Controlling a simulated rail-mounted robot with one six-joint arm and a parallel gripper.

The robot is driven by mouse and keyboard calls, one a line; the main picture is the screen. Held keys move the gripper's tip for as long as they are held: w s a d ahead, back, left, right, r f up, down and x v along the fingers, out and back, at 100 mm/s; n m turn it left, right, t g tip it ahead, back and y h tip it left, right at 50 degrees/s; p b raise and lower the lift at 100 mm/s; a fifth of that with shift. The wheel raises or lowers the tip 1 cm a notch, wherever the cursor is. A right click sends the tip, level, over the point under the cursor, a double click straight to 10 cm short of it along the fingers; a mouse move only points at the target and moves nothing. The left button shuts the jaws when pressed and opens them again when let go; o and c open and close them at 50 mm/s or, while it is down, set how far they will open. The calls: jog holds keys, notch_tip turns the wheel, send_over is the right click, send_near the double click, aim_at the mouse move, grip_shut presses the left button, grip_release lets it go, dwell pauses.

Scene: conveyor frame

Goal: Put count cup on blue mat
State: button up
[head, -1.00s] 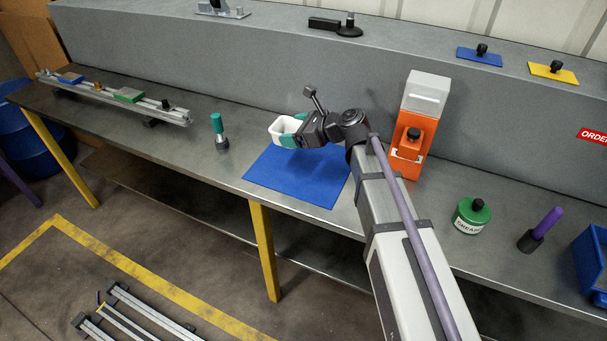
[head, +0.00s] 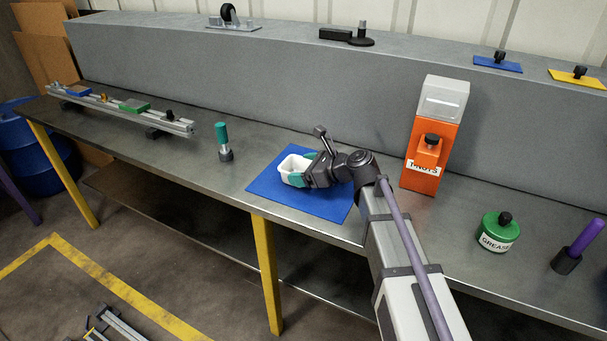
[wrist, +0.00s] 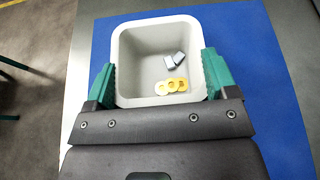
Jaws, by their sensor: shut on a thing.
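The count cup (head: 291,168) is a white, square, open-topped cup. In the wrist view the cup (wrist: 130,55) holds a few small brass-coloured nuts or washers and grey metal pieces. My gripper (head: 297,172) has its teal fingers on two opposite sides of the cup; it also shows in the wrist view (wrist: 158,78). The gripper is shut on the cup. The blue mat (head: 325,207) lies flat on the metal bench and shows around the cup in the wrist view (wrist: 275,70). The cup is over the mat, low and upright; I cannot tell if it touches.
An orange dispenser (head: 423,150) stands right of the mat, with a green grease tin (head: 498,232) and a purple-handled tool (head: 580,245) further right. A teal-handled tool (head: 223,142) stands left of the mat. A rail assembly (head: 120,108) lies at the far left.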

jog(key=shift+f, duration=0.15)
jog(key=o, duration=0.9)
jog(key=shift+s+d+r, duration=0.1)
jog(key=shift+d+r, duration=0.1)
jog(key=shift+r, duration=0.2)
jog(key=p+v, duration=0.3)
jog(key=v, duration=0.3)
jog(key=shift+d+r, duration=0.15)
jog(key=shift+d, duration=0.05)
jog(key=shift+s+d, duration=0.15)
jog(key=shift+d, duration=0.1)
